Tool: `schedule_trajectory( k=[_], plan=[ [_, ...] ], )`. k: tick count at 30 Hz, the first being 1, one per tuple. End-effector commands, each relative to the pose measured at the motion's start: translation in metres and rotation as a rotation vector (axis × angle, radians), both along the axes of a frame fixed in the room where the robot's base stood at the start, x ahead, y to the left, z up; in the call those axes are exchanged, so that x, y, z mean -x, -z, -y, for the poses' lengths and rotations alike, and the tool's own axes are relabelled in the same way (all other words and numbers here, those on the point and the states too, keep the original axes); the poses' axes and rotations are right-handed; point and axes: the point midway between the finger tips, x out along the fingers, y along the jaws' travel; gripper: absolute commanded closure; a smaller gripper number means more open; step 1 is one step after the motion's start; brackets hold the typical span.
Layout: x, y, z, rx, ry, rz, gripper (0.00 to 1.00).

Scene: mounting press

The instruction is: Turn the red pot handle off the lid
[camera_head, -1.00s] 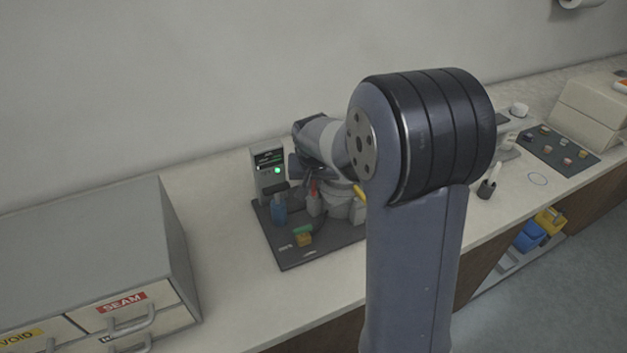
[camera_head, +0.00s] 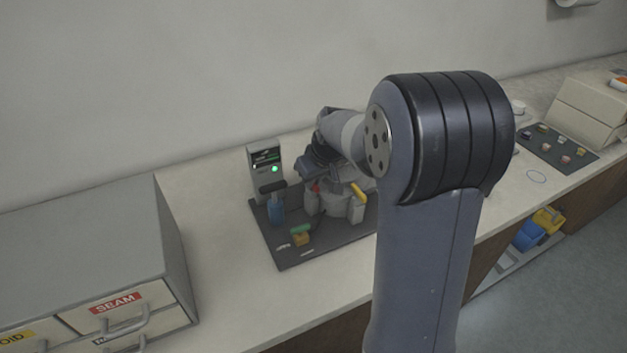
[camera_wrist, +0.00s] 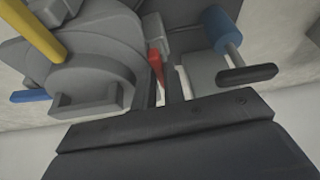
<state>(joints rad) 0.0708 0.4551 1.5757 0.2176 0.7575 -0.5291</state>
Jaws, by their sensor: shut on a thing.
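The red pot handle (camera_wrist: 156,64) shows as a short red bar between my fingers in the wrist view. In the head view only a small red piece (camera_head: 316,187) shows beside the grey press. My gripper (camera_wrist: 160,92) is shut on it, with its two thin fingers close together. The round grey lid and pot body (camera_wrist: 92,72) lie just left of my fingers in the wrist view. The grey pot (camera_head: 340,204) stands on the dark mat in the head view, partly hidden by my wrist. How far the handle is turned is hard to tell.
A yellow lever (camera_wrist: 34,30) sticks out from the pot at left. A blue cylinder (camera_wrist: 219,30) with a dark crossbar (camera_wrist: 247,74) stands close to the right of my fingers. A control box with a green light (camera_head: 264,162) stands behind. A grey drawer cabinet (camera_head: 90,250) is at left.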

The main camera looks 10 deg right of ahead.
Motion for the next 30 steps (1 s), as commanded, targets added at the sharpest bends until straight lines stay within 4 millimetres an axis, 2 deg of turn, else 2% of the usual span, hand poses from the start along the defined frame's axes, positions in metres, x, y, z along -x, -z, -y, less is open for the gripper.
schedule_trajectory(
  k=[13,14,21,30],
  plan=[
    [-0.0005,-0.0010,0.0003,0.001,-0.010,0.001,1.00],
    [-0.0005,-0.0010,0.0003,0.001,-0.010,0.001,0.87],
    [-0.0002,-0.0005,0.0001,0.001,-0.009,0.000,0.67],
    [0.0008,-0.0034,0.0006,0.000,-0.009,0.001,0.67]
  ],
)
